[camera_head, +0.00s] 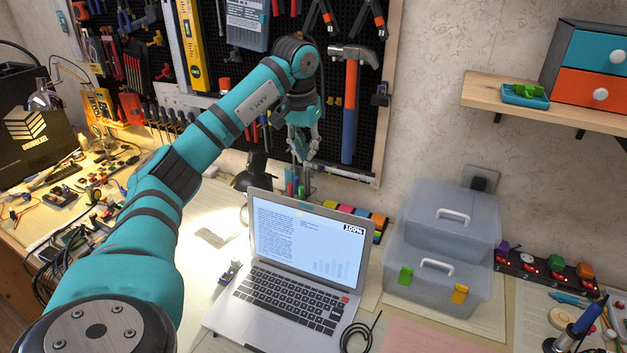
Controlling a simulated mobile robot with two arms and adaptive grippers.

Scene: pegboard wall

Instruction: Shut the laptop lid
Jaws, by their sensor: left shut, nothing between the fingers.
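The laptop (291,278) stands open on the workbench below the pegboard. Its lid (307,243) is up, leaning back a little, with a lit screen of text and a small bar chart. Its keyboard (290,299) faces up and is uncovered. My left arm reaches in from the lower left, over the bench. My left gripper (303,150) hangs behind and above the lid, in front of the pegboard. Its fingers are shut and hold nothing. It looks apart from the lid. My right gripper is out of view.
Pens in a holder (297,188) stand behind the lid, below my left gripper. Clear stacked boxes (437,272) stand right of the laptop. A black cable (357,335) lies by its front right corner. A wall shelf (545,115) juts out upper right.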

